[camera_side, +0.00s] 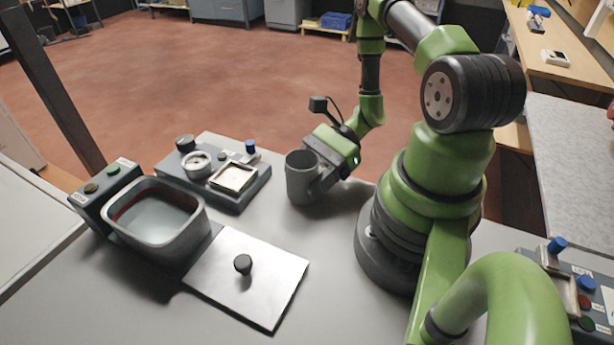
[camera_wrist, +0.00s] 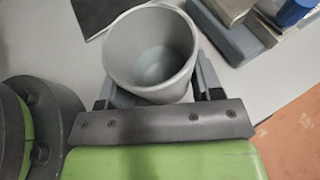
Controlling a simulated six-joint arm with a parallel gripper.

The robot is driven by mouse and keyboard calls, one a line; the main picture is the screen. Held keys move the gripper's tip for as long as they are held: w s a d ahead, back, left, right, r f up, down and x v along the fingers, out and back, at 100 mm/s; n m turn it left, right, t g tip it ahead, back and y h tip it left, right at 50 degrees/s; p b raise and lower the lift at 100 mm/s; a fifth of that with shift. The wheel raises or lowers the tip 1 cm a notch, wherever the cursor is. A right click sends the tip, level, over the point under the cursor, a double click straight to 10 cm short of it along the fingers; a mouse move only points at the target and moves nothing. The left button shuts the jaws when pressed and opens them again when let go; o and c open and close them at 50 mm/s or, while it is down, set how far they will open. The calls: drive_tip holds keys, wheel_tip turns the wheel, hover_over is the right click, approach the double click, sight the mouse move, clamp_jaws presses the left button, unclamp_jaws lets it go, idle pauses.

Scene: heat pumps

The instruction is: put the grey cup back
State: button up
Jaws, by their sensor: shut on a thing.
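The grey cup (camera_side: 301,178) is upright at the right of the grey-topped table in the side view, close to my arm's base. My gripper (camera_side: 318,182) is shut on it from the right, fingers on either side. In the wrist view the cup (camera_wrist: 152,58) shows from above, its inside looking empty, between the two fingers of my gripper (camera_wrist: 155,85). I cannot tell whether the cup's bottom touches the table or hangs just above it.
A metal basin (camera_side: 155,244) with liquid stands at the left, beside a flat plate with a dark knob (camera_side: 243,264). A grey device (camera_side: 240,199) with a round ring and a square tray lies behind. Another device (camera_side: 583,290) is at the right edge. Table between plate and cup is clear.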

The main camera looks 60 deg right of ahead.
drive_tip(key=shift+f, duration=0.3)
drive_tip(key=shift+f, duration=0.1)
drive_tip(key=o, duration=1)
drive_tip(key=shift+o, duration=0.2)
